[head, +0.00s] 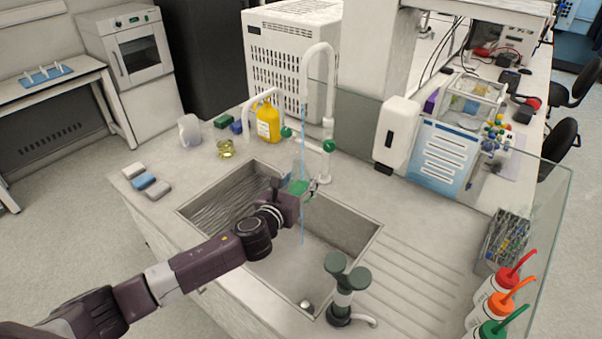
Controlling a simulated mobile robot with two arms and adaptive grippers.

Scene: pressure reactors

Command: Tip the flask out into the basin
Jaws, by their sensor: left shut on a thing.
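My left gripper (308,189) is over the sink basin (345,240), below the tall white tap. It is shut on what looks like a clear glass flask (298,163), which is faint and partly hidden by the gripper. I cannot tell its exact tilt or what is in it. A green patch shows at the jaws. A small glass vessel with yellow liquid (226,149) stands on the counter behind the basin. My right gripper is not in view.
A thin blue stream falls from the tall tap (330,90) past the gripper into the basin. A green-topped fixture (345,285) stands at the basin's front right. A yellow jug (268,124) and sponges (144,181) sit on the counter. The ribbed drainboard (430,250) is largely clear.

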